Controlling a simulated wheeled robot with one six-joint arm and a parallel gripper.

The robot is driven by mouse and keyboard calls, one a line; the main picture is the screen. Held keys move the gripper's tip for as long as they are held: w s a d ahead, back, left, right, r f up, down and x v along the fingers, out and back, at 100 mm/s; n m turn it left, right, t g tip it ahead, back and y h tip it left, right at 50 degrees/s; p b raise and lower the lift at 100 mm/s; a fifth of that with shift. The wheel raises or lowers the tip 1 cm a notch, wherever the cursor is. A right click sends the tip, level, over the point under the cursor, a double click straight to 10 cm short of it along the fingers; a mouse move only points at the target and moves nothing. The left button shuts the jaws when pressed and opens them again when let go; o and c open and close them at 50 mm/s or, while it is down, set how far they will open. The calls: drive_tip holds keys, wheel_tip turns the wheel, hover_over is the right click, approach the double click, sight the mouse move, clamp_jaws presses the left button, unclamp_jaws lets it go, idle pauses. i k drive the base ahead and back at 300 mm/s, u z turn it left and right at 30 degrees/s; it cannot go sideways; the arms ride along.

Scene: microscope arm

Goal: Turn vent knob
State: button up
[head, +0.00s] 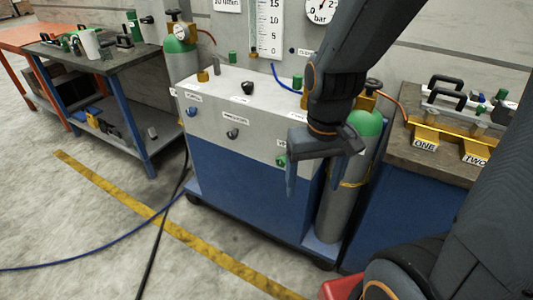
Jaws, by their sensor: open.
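A grey-topped, blue-bodied cart panel (255,145) stands in the middle, with labelled knobs on its sloped front. These are a blue knob (191,111) at left, a black knob (233,133) in the middle and a green knob (281,160) at right. The labels are too small to read, so I cannot tell which knob is the vent knob. My gripper (312,196) is open and empty, with its fingers pointing down in front of the panel's right end. Its left finger appears just right of the green knob; contact cannot be told. The arm hides part of the panel's right end.
Gas cylinders with green tops stand at the cart's left (180,60) and right (345,185). A right bench (430,165) holds yellow blocks labelled ONE and TWO. A workbench (100,65) stands at left. Hoses cross the floor, which is otherwise open at front left.

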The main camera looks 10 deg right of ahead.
sight(281, 161)
drive_tip(key=z, duration=1.2)
drive_tip(key=k, duration=0.35)
drive_tip(key=u, duration=0.5)
